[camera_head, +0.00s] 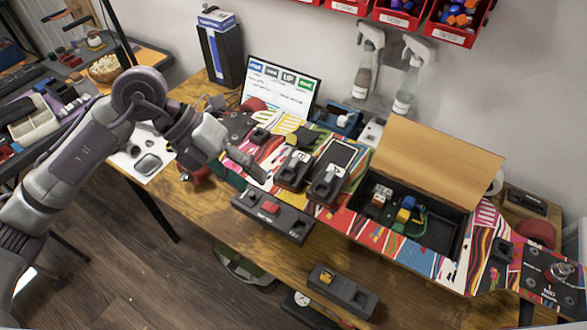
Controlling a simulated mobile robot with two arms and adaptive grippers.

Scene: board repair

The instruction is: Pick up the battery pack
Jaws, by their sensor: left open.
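My left arm comes in from the left, and its gripper (247,166) is open above the left part of a colourful patterned console. Nothing shows between its fingers. I cannot tell for sure which thing is the battery pack. Two dark blocks with pale tops, a left one (293,172) and a right one (327,185), sit on the console to the right of the gripper. An open black compartment (446,236) on the right of the console holds small blue, yellow and green parts (407,214). My right gripper is not in view.
A dark box with a red button (270,207) juts from the console's front. Another with a yellow button (342,290) is lower down. A wooden lid (437,163) stands open behind the compartment. A screen (281,87) and spray bottles (408,90) are at the back.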

